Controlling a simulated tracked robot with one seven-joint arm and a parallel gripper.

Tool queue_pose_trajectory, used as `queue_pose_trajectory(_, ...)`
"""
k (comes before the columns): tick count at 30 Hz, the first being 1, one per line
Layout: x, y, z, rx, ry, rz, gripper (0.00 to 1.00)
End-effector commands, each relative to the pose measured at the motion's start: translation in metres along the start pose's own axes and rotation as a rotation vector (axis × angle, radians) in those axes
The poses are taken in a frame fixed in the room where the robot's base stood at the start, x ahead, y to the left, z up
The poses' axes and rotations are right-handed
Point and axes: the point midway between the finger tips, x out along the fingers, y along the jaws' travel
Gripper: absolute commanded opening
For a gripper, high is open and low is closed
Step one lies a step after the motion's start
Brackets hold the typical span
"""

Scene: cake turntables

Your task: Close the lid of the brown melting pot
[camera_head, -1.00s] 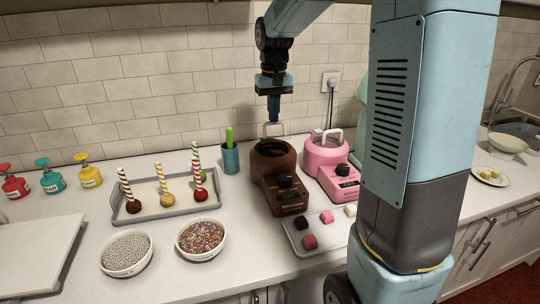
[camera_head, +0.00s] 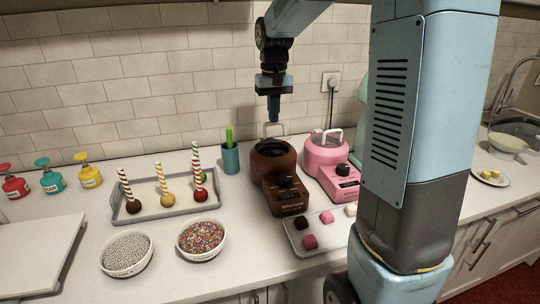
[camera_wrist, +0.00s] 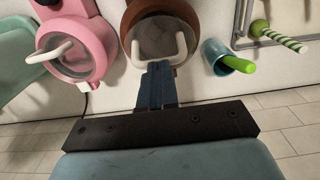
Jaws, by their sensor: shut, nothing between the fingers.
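The brown melting pot (camera_head: 288,196) stands on the counter, its round opening dark at the top. Its pale lid handle (camera_head: 275,130) shows at the pot's back edge, raised above the rim, so the lid looks tilted up; its exact angle is hard to tell. My gripper (camera_head: 274,119) points down behind the pot, its tips at the handle. In the wrist view the shut fingers (camera_wrist: 156,68) reach to the U-shaped handle (camera_wrist: 183,44) and the see-through lid (camera_wrist: 155,38) of the brown pot. Nothing is held. Whether the tips touch the handle is unclear.
A pink melting pot (camera_head: 325,157) stands close on the right. A teal cup (camera_head: 230,160) with a green stick stands to the left, beside a grey tray (camera_head: 150,215) of cake pops. A small tray (camera_head: 300,250) of cubes lies in front. The tiled wall is close behind.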

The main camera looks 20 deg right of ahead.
Motion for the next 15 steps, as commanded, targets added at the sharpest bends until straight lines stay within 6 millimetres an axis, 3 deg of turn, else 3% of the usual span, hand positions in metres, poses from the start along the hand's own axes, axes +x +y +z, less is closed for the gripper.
queue_pose_trajectory(15, 0.011, 0.0, 0.0, 0.0, -0.002, 0.0, 0.0)
